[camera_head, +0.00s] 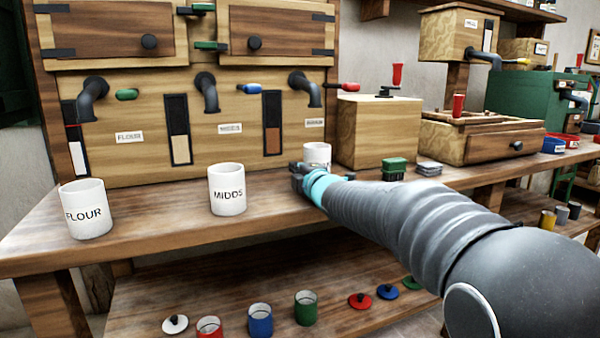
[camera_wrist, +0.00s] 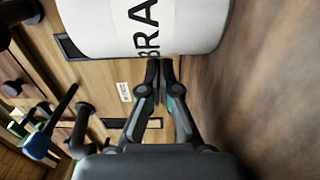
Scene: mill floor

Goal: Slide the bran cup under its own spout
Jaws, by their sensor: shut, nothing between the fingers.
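The bran cup (camera_head: 317,152) is white and stands upright on the bench at the right of the row, partly hidden by my gripper. In the wrist view the cup (camera_wrist: 185,25) fills the top, with the letters "BRA" showing. The bran spout (camera_head: 306,87) is a dark elbow pipe on the wooden cabinet, above the cup in the picture; whether they line up in depth, I cannot tell. My gripper (camera_head: 308,180) is in front of the cup. In the wrist view its fingertips (camera_wrist: 160,66) are together and empty, right at the cup's side; contact is unclear.
The MIDDS cup (camera_head: 228,192) and FLOUR cup (camera_head: 86,210) stand to the left on the bench (camera_head: 160,225). A wooden box (camera_head: 377,130) stands right of the bran cup, with a green tin (camera_head: 395,166) before it. Coloured canisters and lids lie on the lower shelf.

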